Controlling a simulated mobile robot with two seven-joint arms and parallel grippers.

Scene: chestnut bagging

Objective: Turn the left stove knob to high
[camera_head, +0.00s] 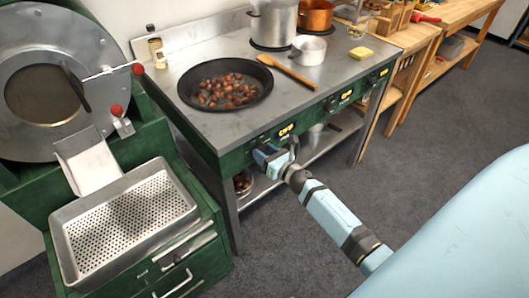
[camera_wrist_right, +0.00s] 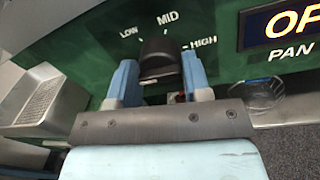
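The left stove knob (camera_wrist_right: 160,60) is a dark knob on the green front panel (camera_wrist_right: 80,45), under the labels LOW, MID and HIGH in the right wrist view. It stands upright near MID; I cannot read its exact setting. My right gripper (camera_wrist_right: 161,82) has its two blue fingers on either side of the knob, close against it, and looks shut on it. In the head view the right gripper (camera_head: 270,156) is at the stove's front left and hides the knob. My left gripper is not in view.
A lit display (camera_wrist_right: 285,25) with "OF" and PAN visible is right of the knob. A pan of chestnuts (camera_head: 225,110), a wooden spatula (camera_head: 287,72) and pots (camera_head: 273,25) stand on the stove top (camera_head: 260,125). A perforated tray (camera_head: 125,222) is at lower left.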

